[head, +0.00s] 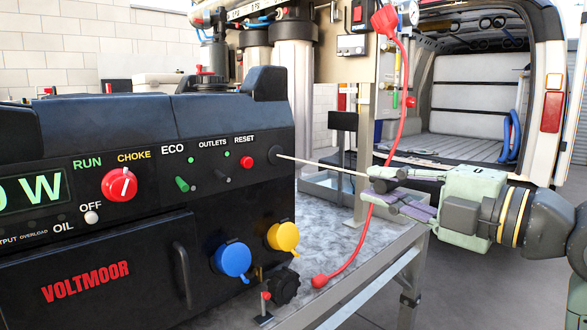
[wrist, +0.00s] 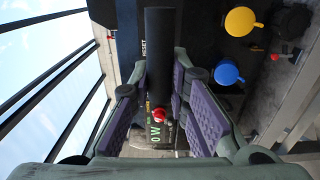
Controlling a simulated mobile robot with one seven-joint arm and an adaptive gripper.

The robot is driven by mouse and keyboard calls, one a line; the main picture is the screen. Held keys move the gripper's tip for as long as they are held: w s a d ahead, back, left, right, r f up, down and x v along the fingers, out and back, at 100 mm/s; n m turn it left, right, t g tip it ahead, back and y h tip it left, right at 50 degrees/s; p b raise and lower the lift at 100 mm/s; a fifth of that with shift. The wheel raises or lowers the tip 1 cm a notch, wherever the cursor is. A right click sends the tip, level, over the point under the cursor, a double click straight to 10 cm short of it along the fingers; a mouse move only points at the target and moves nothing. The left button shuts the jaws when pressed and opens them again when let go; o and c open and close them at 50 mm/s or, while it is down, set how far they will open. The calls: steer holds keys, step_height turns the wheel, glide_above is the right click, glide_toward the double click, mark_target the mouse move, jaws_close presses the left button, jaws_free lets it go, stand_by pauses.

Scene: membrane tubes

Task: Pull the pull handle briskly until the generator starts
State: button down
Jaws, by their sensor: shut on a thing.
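The black generator (head: 150,225) stands on the bench at the left, its display (head: 32,190) reading "0 W" in green. A thin pale cord (head: 325,166) runs taut from a round black port (head: 276,155) on its upper right front to my gripper (head: 378,187). My gripper is to the right of the generator, well off its front. In the wrist view, the black pull handle (wrist: 160,50) lies as a bar between my purple-padded fingers, which are shut on it. In the head view the fingers mostly hide the handle.
A red hose (head: 392,130) hangs from the rack and passes behind my gripper to the bench top (head: 330,225). A red choke knob (head: 119,184) and blue (head: 233,260) and yellow (head: 283,237) outlet caps are on the generator. A van (head: 470,90) stands open behind.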

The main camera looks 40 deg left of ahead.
steer(key=shift+d, duration=0.75)
steer(key=shift+a, duration=0.2)
steer(key=a, duration=0.7)
steer(key=w+a+p, duration=0.1)
steer(key=a, duration=1.4)
steer(key=shift+w+a+p, duration=0.1)
steer(key=shift+w+p, duration=0.3)
steer(key=c, duration=1.2)
jaws_free()
steer(key=d+b, duration=0.1)
steer(key=d, duration=0.8)
steer(key=shift+s, duration=0.4)
